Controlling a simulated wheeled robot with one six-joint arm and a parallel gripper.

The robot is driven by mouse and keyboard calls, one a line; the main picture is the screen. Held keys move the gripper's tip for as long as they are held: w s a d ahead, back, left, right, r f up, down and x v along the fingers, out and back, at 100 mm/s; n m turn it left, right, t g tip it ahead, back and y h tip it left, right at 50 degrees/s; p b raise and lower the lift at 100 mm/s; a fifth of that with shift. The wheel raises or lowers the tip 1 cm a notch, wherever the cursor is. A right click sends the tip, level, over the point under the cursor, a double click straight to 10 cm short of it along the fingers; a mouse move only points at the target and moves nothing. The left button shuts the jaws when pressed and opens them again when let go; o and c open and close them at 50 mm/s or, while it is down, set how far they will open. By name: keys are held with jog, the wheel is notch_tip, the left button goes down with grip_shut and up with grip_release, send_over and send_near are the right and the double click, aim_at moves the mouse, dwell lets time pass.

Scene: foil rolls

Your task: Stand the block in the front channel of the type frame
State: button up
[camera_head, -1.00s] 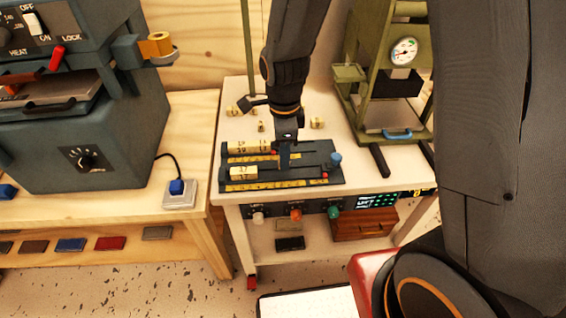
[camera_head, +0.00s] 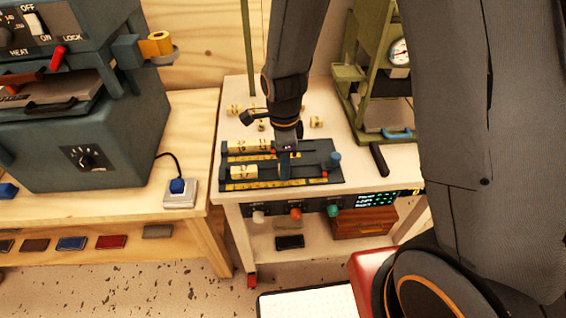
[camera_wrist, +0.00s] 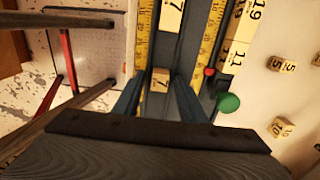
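The type frame (camera_head: 300,182) lies on the white cart, a dark plate with two channels beside yellow rulers. A pale block (camera_head: 243,172) sits at the left end of the front channel; it also shows in the wrist view (camera_wrist: 172,14). My gripper (camera_head: 285,176) is down at the front channel, right of that block. In the wrist view my gripper (camera_wrist: 159,84) has its blue fingers on either side of a small numbered block (camera_wrist: 160,74), in line with the front channel. Whether the block touches the channel floor is hidden.
Pale blocks (camera_head: 249,146) fill the left of the rear channel. Several loose blocks, one of them here (camera_head: 317,122), lie behind the frame. A green press (camera_head: 385,90) stands at the back right.

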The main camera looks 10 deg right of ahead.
notch_tip(320, 180, up, 12)
jog(key=b, duration=0.2)
jog(key=s+d+n, duration=0.3)
jog(key=d+n, duration=0.3)
jog(key=n, duration=0.3)
jog(key=s+d+f+n+t, duration=0.1)
jog(key=s+d+n, duration=0.3)
jog(key=n, duration=0.5)
jog(key=shift+s+d, duration=0.3)
jog(key=shift+d, duration=0.95)
